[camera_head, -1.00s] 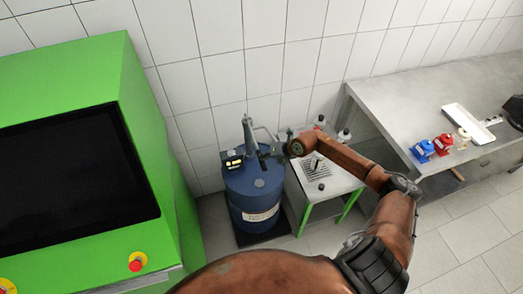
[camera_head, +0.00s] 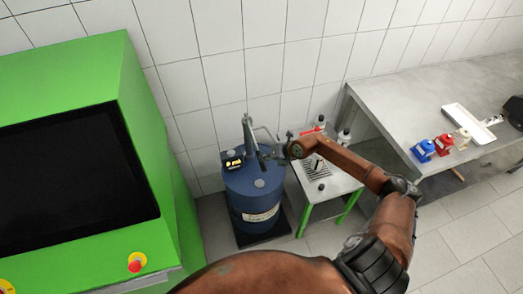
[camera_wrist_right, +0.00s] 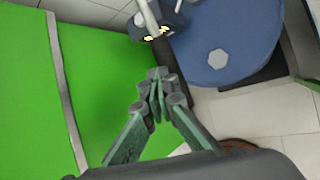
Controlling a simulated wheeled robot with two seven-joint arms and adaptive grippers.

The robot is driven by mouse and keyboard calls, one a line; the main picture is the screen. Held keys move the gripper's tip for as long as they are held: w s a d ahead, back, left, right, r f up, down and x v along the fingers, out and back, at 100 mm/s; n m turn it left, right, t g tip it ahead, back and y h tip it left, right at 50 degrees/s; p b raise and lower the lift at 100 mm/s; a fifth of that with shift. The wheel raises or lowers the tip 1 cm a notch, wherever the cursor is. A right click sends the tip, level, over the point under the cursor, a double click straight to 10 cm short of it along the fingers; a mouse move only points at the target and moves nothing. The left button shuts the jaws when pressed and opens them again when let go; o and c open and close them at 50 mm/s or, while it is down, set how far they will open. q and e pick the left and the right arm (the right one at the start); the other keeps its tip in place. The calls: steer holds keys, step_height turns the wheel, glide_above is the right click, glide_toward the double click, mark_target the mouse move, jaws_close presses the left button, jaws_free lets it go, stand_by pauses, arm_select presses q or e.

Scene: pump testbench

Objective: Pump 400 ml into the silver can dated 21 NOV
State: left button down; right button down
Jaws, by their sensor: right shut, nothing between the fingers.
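A grey hand pump (camera_head: 248,132) stands upright on a blue drum (camera_head: 250,188). A small dark meter with a yellow display (camera_head: 233,162) sits on the drum's left side; it also shows at the top of the right wrist view (camera_wrist_right: 155,30). My right gripper (camera_head: 268,153) is beside the pump, over the drum's right part. In the right wrist view its fingers (camera_wrist_right: 158,78) are shut together, empty, with the drum top (camera_wrist_right: 222,50) beyond. I cannot make out a silver can or a date; my right arm covers part of the small table. My left gripper is not in view.
A small green-legged table (camera_head: 340,184) with a grate (camera_head: 318,170) and bottles (camera_head: 344,137) stands right of the drum. A grey bench (camera_head: 400,110) holds blue (camera_head: 423,150), red (camera_head: 443,144) and cream containers and a white tray (camera_head: 468,122). A green cabinet (camera_head: 150,120) fills the left.

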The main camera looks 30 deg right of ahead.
steer(key=shift+s+f, duration=0.1)
steer(key=shift+f, duration=0.5)
stand_by(0.3)
steer(key=shift+r, duration=0.1)
stand_by(0.4)
steer(key=shift+w+d+r+p, duration=0.1)
steer(key=shift+w+r+p, duration=0.05)
steer(key=shift+r+p, duration=1)
steer(key=shift+w+a+r+p, duration=0.15)
steer(key=shift+r+p, duration=0.55)
steer(key=shift+r, duration=0.8)
steer(key=shift+w+d+r+p, duration=0.15)
steer(key=shift+r+p, duration=0.8)
steer(key=shift+r, duration=0.4)
steer(key=shift+w+r+p, duration=0.15)
steer(key=shift+r+p, duration=0.55)
steer(key=shift+r, duration=0.35)
steer(key=r+p, duration=0.2)
steer(key=r, duration=0.1)
steer(key=r+p, duration=0.1)
steer(key=r, duration=0.1)
steer(key=shift+w+d, duration=0.1)
steer(key=shift+w, duration=0.15)
